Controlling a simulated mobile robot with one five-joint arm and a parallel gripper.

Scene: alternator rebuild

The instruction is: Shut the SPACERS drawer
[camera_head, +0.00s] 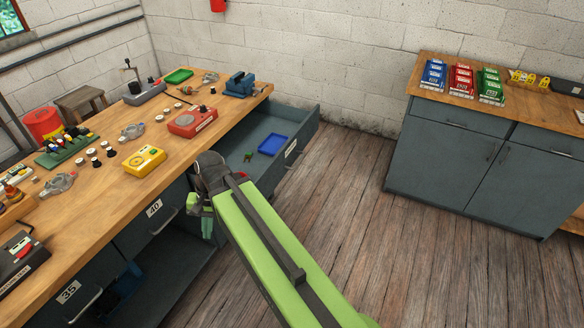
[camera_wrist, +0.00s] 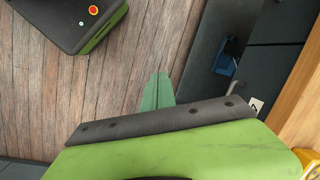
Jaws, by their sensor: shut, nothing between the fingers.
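One grey drawer (camera_head: 306,138) stands pulled out from the far end of the wooden workbench. It holds a blue tray (camera_head: 272,144) and a small green item (camera_head: 248,157). A pale label (camera_head: 291,148) is on its front, too small to read, so I cannot confirm it says SPACERS. My gripper (camera_head: 207,228) points down beside the bench front, nearer the camera than this drawer and apart from its front panel. My arm hides part of the drawer's near side. In the wrist view the green fingers (camera_wrist: 157,92) are together and empty above the floor.
The workbench (camera_head: 105,170) carries a red device, a yellow meter and a blue vise. Drawers labelled 40 (camera_head: 154,208) and 35 (camera_head: 68,291) are in its front. A grey cabinet (camera_head: 440,160) stands at the right. The wooden floor (camera_head: 370,240) between is clear.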

